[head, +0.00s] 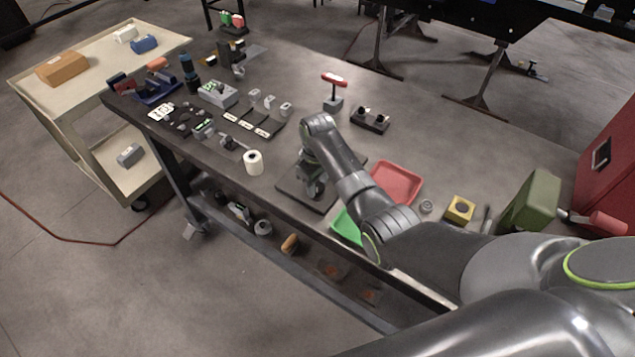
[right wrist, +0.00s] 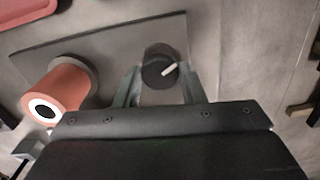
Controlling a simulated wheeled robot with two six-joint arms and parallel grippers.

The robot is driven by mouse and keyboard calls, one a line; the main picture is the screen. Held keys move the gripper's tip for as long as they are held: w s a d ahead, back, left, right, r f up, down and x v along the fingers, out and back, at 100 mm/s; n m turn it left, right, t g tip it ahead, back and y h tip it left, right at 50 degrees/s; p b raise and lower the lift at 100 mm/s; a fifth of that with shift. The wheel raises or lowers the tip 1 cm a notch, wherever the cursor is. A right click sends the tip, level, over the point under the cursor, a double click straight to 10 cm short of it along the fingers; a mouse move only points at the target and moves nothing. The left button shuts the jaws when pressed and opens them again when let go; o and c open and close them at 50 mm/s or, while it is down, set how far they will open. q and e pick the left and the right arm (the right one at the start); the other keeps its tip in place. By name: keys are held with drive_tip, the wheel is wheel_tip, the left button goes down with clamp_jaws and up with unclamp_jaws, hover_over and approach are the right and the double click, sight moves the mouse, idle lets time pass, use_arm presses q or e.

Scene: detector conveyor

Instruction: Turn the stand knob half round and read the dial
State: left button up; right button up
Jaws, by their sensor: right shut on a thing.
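The knob (right wrist: 158,72) is dark and round with a white pointer line, on a dark base plate (right wrist: 110,45) in the right wrist view. The pointer slants toward the upper right. My right gripper (right wrist: 160,84) has one finger on each side of the knob and is shut on it. In the head view this gripper (head: 313,186) is low over the dark plate (head: 292,192) near the bench's front edge, and the arm hides the knob. A salmon cylinder (right wrist: 68,86) with a black-and-white end stands left of the knob. I cannot make out a dial reading. My left gripper is out of view.
On the bench (head: 300,105), a red tray (head: 397,182) and a green tray (head: 346,228) lie beside my right arm. A white roll (head: 253,162) stands left of the plate. A red-handled tool (head: 333,82) stands behind. A cart (head: 100,75) is at the left.

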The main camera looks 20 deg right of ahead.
drive_tip(key=n, duration=1.4)
drive_tip(key=shift+n, duration=0.4)
drive_tip(key=n, duration=0.3)
drive_tip(key=shift+n, duration=0.3)
drive_tip(key=n, duration=0.3)
drive_tip(key=shift+n, duration=0.3)
drive_tip(key=n, duration=0.3)
drive_tip(key=shift+n, duration=2)
